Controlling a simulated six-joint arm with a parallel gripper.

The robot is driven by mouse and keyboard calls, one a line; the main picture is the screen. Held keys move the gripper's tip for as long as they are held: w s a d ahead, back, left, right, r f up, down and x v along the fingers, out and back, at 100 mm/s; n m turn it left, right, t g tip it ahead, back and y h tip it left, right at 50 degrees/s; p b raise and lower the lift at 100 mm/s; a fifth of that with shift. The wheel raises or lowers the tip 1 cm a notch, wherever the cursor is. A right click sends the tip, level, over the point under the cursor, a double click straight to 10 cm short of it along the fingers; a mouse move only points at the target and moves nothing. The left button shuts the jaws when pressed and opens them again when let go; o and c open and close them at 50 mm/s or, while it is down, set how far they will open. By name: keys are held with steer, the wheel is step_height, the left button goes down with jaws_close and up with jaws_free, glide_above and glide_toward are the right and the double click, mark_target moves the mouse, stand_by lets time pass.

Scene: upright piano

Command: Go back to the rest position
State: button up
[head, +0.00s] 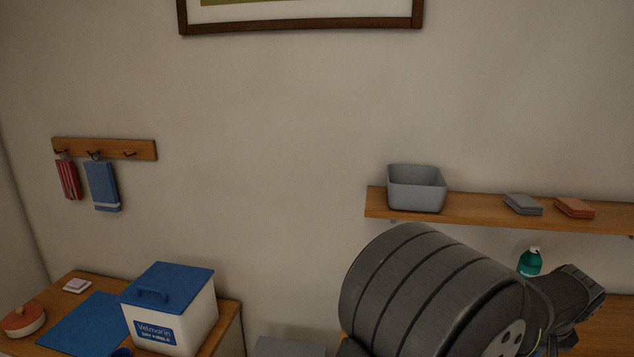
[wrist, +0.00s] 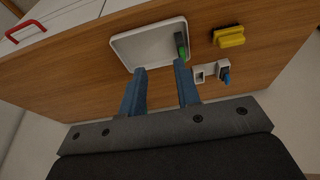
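My gripper (wrist: 160,68) shows in the wrist view with its two blue fingers apart and nothing visible between their tips. The fingertips overlap the near edge of a white tray (wrist: 150,44) in the picture; I cannot tell how far above it they are. A green item (wrist: 181,44) lies at the tray's right end, close to the right fingertip. In the head view my dark arm fills the lower right, and the fingers do not show there.
In the wrist view, a yellow brush-like item (wrist: 229,37) and a small white holder (wrist: 210,74) lie right of the tray; a red handle (wrist: 22,30) is at left. In the head view, a shelf (head: 470,211) holds a grey bin (head: 416,190); a blue-lidded box (head: 190,318) stands lower left.

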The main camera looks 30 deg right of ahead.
steer(key=w+d+r, duration=0.1)
steer(key=w+d, duration=0.6)
steer(key=w, duration=0.2)
steer(key=w+f, duration=0.3)
steer(key=w+d+f, duration=0.1)
steer(key=w+f, duration=0.2)
steer(key=w, duration=0.1)
steer(key=w+d+f, duration=0.1)
steer(key=w+f, duration=0.2)
steer(key=w, duration=0.1)
steer(key=shift+w+d+f, duration=0.1)
steer(key=shift+d+f, duration=0.05)
steer(key=shift+d, duration=0.1)
steer(key=shift+f, duration=0.4)
